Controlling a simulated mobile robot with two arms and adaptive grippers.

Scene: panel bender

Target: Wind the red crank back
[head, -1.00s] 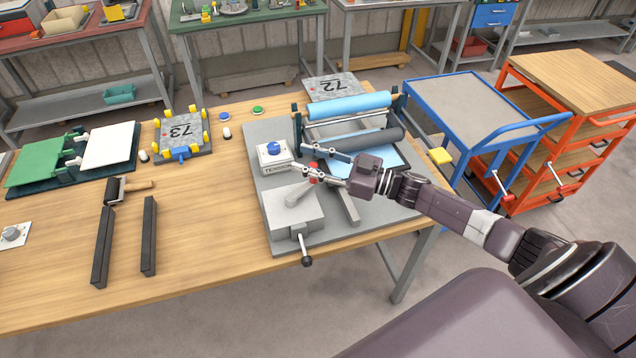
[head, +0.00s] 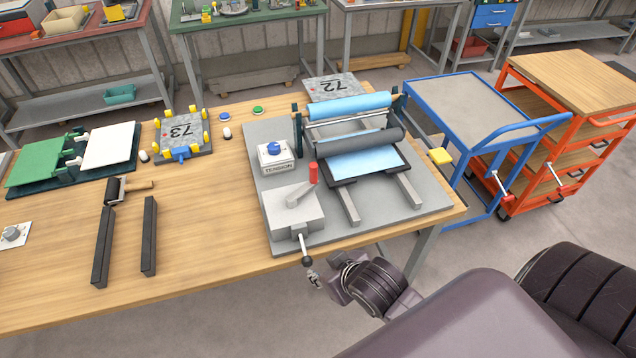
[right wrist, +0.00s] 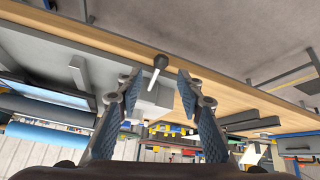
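The red crank handle (head: 313,173) stands upright on a grey arm on top of the grey box (head: 293,222), at the front left of the press plate. A lever with a black ball knob (head: 307,260) sticks out of the box's front, past the table edge. My right gripper (head: 313,279) is low in front of the table, just below this knob and away from the red crank. In the right wrist view, my right gripper's fingers (right wrist: 158,82) are spread, with the black knob (right wrist: 160,61) between or just beyond them. Contact cannot be told. My left gripper is not in view.
A tension box (head: 278,160) with a blue knob stands behind the crank box. Blue and dark rollers (head: 350,106) and a framed blue sheet (head: 365,162) are behind right. Two black bars (head: 149,236) lie to the left. A blue cart (head: 465,100) stands right of the table.

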